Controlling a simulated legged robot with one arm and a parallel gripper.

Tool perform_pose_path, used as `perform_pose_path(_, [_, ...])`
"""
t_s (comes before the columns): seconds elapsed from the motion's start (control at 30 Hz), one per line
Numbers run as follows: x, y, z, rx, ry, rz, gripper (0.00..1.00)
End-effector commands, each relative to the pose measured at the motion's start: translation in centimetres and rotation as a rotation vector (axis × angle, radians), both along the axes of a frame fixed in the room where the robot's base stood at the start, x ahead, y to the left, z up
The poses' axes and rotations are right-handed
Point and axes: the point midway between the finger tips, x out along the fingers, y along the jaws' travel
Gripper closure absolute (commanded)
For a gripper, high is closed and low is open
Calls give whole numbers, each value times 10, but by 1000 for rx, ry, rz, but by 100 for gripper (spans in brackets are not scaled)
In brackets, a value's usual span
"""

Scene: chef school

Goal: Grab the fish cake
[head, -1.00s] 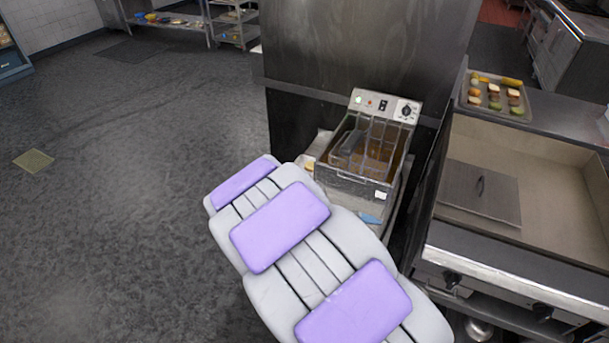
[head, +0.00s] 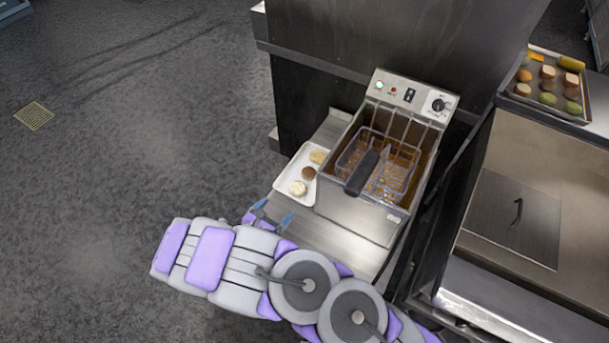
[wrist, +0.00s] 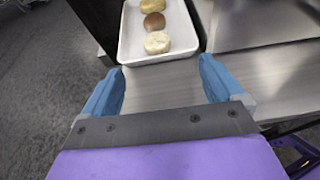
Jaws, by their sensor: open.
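Several round food pieces lie in a row on a small white tray (head: 283,187) beside the fryer in the head view. The nearest is a pale round cake (head: 298,188), then a brown round piece (head: 308,173), then a yellowish one (head: 318,157). The wrist view shows the pale cake (wrist: 157,43), the brown piece (wrist: 154,21) and the yellowish one (wrist: 153,5). I cannot tell for sure which is the fish cake. My gripper (wrist: 162,80) is open and empty, its blue fingers short of the tray's near edge. In the head view my gripper (head: 272,217) is just in front of the tray.
A fryer (head: 350,210) with a wire basket and dark handle (head: 362,174) stands right of the tray. A steel counter (head: 340,247) lies in front. Open floor is left.

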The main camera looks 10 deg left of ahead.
Motion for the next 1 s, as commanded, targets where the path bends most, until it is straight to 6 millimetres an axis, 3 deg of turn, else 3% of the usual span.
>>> perform_pose_path(0.17, [8,1,-14,-11,9,17,7])
perform_pose_path(0.7, [95,-30,-51,-3,8,13,7])
perform_pose_path(1.0, [109,-32,-60,-6,8,14,7])
